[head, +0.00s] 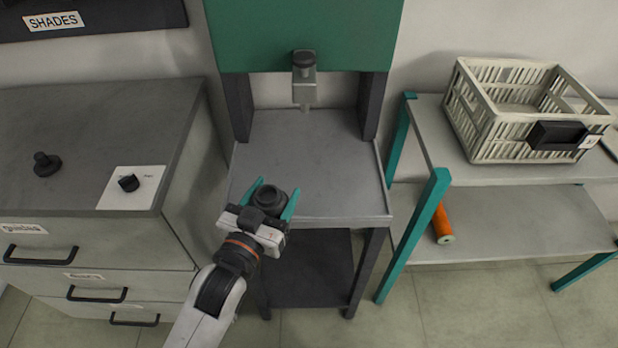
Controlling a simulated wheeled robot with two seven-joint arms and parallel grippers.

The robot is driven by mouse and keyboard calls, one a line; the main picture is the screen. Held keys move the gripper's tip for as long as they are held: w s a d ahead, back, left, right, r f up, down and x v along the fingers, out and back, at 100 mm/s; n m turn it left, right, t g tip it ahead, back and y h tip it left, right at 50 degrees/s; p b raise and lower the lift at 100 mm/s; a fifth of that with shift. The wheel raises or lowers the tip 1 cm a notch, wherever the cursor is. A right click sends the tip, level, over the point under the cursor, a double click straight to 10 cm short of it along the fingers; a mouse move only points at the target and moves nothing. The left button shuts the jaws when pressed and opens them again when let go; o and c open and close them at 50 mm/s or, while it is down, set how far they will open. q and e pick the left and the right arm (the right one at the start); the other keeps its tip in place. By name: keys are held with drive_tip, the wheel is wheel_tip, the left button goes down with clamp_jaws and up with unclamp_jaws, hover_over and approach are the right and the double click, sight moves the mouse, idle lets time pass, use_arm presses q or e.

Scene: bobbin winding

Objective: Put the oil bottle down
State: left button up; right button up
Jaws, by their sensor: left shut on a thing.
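My left gripper (272,200) reaches in from the lower left, over the front left part of the grey winding table (310,160). Its two teal fingers are shut on a dark, round-topped object, which I take to be the oil bottle (269,197). It is seen from above, and its lower part is hidden by the gripper. I cannot tell whether its base touches the table. My right gripper is not in view.
A green machine head (305,30) with a spindle (304,80) overhangs the table's back. A drawer cabinet (100,120) stands left, with a black knob-like piece (46,165) on top. At right, a shelf holds a cream crate (480,130) above an orange cylinder (441,222).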

use_arm(q)
drive_tip(key=f+x, duration=0.1)
drive_tip(key=x, duration=0.4)
drive_tip(key=f+x, duration=0.1)
drive_tip(key=x, duration=0.5)
drive_tip(key=f+x, duration=0.1)
drive_tip(key=x, duration=0.5)
drive_tip(key=shift+w+d+f, duration=0.1)
drive_tip(key=shift+w, duration=0.05)
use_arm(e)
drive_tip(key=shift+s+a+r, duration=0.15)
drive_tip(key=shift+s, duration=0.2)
use_arm(q)
drive_tip(key=shift+f, duration=0.2)
drive_tip(key=o, duration=1.1)
drive_tip(key=shift+o, duration=0.2)
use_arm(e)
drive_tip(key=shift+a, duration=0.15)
